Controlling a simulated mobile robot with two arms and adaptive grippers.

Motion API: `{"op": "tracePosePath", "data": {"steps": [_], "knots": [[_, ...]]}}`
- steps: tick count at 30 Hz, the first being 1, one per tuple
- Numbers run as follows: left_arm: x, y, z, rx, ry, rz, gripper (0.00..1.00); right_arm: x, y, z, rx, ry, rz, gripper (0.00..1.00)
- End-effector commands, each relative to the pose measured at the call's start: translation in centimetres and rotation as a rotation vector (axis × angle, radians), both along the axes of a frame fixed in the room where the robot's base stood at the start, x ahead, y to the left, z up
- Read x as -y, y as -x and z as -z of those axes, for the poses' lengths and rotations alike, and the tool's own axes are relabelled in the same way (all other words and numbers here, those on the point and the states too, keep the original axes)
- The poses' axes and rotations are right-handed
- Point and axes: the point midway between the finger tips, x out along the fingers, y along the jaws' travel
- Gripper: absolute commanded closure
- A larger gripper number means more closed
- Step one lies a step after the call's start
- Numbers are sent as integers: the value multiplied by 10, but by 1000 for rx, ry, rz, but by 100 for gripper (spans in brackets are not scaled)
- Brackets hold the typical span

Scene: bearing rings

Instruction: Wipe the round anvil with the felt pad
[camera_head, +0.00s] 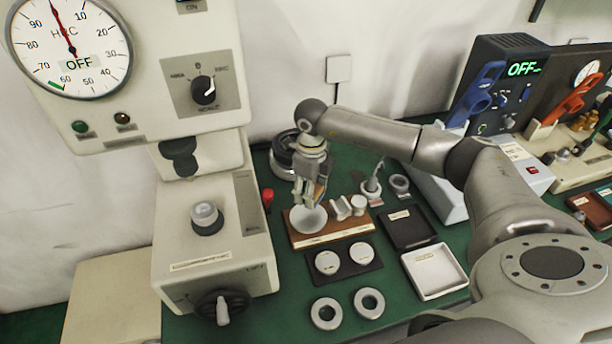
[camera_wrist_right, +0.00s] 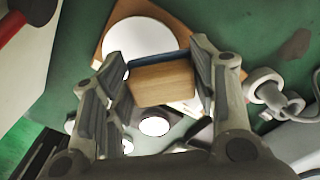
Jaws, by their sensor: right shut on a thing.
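My right gripper (camera_head: 309,198) is shut on the felt pad, a wooden block (camera_wrist_right: 162,86) with a dark blue felt layer (camera_wrist_right: 158,61). It holds the pad over the wooden rack (camera_head: 330,236), close to a large pale round disc (camera_head: 305,222). The disc also shows beyond the pad in the right wrist view (camera_wrist_right: 140,38). A small round pale-topped piece (camera_head: 204,213) sits on the hardness tester's post, left of the gripper. I cannot tell which of these two is the round anvil. The pad is apart from the tester piece; contact with the disc is unclear. My left gripper is not in view.
The hardness tester (camera_head: 260,258) stands at left, its display reading OFF. Smaller pale parts (camera_head: 348,207) share the rack. A dark tray with two discs (camera_head: 344,275), two rings (camera_head: 326,314), a black tray (camera_head: 408,228) and a white tray (camera_head: 435,271) lie nearby.

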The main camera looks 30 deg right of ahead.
Motion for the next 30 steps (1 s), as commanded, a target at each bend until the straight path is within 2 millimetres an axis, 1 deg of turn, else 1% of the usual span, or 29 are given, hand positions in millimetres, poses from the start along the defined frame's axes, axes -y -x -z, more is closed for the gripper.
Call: {"op": "tracePosePath", "data": {"steps": [1,3,12,30], "knots": [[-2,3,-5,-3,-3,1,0,2,-1,-8,1,0,2,69],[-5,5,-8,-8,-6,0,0,5,-1,-14,2,1,3,69],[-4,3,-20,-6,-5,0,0,13,-3,-38,1,0,7,69],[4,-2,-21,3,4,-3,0,14,-3,-39,1,0,7,69]]}}
